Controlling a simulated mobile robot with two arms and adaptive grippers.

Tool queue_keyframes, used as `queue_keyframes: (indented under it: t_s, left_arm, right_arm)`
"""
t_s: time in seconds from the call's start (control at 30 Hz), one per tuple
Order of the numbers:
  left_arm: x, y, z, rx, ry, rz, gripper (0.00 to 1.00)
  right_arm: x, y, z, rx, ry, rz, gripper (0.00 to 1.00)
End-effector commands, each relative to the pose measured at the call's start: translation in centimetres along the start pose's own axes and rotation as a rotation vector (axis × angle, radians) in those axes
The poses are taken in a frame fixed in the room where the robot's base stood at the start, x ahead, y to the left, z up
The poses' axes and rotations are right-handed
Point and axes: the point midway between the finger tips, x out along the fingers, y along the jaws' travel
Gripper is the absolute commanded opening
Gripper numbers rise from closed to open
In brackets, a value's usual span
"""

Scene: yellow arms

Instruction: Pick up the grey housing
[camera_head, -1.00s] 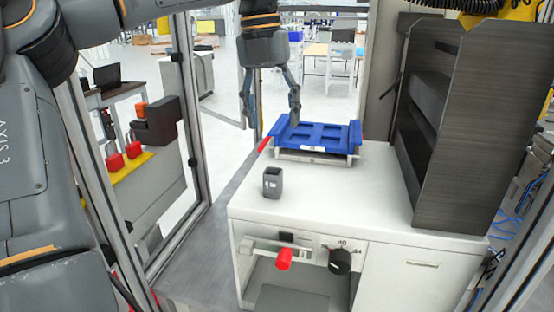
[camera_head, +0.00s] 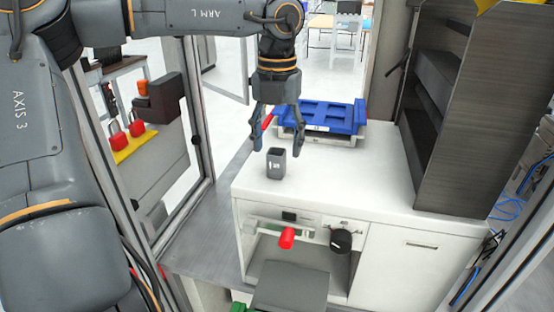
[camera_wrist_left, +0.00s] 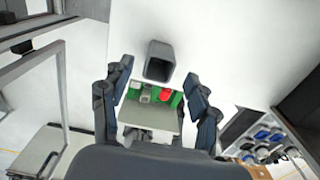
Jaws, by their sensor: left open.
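The grey housing (camera_head: 276,163) is a small dark grey open-topped box with a white mark on its front. It stands upright on the white cabinet top (camera_head: 345,178) near its left edge. My left gripper (camera_head: 278,148) points down above and around the top of the housing in the head view, with its fingers spread and nothing between them. In the left wrist view the housing (camera_wrist_left: 159,62) shows its open top, just beyond the gap between the open fingertips (camera_wrist_left: 158,80). Contact is not visible. My right gripper is not in view.
A blue tray (camera_head: 325,116) on a pale base stands behind the housing. A tall dark shelf unit (camera_head: 455,110) rises at the right. A red knob (camera_head: 287,238) and a black dial (camera_head: 341,241) are on the cabinet front. The cabinet top right of the housing is clear.

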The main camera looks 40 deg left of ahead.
Motion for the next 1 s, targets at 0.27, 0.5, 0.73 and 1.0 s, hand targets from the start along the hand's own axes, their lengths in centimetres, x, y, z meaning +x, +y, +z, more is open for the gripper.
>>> queue_keyframes:
  t_s: [0.27,0.5,0.73,1.0]
  left_arm:
    - [2.7,0.1,0.0,0.0,0.001,-0.001,0.6]
    - [2.8,0.1,0.0,0.0,0.0,-0.001,0.5]
    - [2.7,0.1,0.0,0.0,0.0,-0.001,0.09]
    - [2.7,0.1,0.1,0.0,0.0,-0.001,0.09]
  right_arm:
    - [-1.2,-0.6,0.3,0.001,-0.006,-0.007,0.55]
    - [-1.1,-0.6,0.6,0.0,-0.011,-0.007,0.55]
    - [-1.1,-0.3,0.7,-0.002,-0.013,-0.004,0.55]
    - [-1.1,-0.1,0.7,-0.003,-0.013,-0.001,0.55]
